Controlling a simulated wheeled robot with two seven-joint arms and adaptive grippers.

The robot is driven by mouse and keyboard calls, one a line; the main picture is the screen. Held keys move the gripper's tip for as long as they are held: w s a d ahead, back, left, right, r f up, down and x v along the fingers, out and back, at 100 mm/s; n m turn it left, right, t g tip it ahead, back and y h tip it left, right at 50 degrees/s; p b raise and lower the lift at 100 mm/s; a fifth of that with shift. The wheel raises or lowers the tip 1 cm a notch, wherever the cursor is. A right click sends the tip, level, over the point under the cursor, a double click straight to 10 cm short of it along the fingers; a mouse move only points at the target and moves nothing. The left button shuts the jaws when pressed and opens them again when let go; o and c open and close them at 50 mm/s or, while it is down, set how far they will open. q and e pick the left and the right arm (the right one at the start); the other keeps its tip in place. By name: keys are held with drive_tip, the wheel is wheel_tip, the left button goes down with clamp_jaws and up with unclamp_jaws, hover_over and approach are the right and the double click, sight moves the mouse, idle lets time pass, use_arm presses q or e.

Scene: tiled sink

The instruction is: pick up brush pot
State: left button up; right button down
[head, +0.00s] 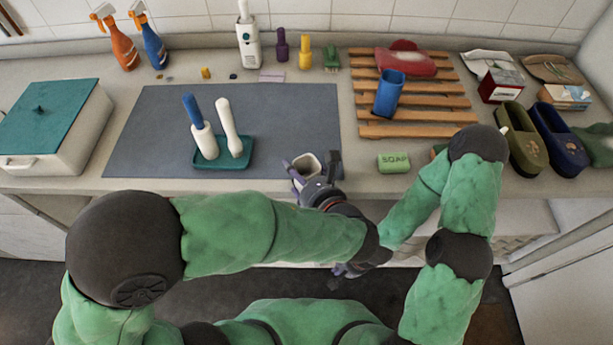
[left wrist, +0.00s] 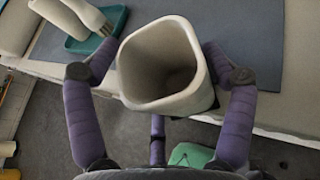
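The brush pot (head: 307,166) is a pale, square-mouthed pot at the front edge of the counter, in front of the dark mat. In the left wrist view, its open, empty-looking mouth (left wrist: 168,62) faces the camera. My left gripper (head: 318,180) has its purple fingers on opposite sides of the pot, closed around it. Whether the pot's base touches the counter is hidden. My right gripper (head: 352,269) is low in front of the counter, partly hidden behind my left arm; its fingers are too small to judge.
A teal tray (head: 207,165) with two brushes stands on the dark mat (head: 290,115). A lidded box (head: 45,130) is at left. A green soap (head: 393,162), a wooden rack (head: 440,103) with a blue cup (head: 389,95), and shoes (head: 520,140) are at right. The mat's right part is clear.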

use_arm(q)
drive_tip(key=c, duration=0.5)
drive_tip(key=shift+r, duration=0.1)
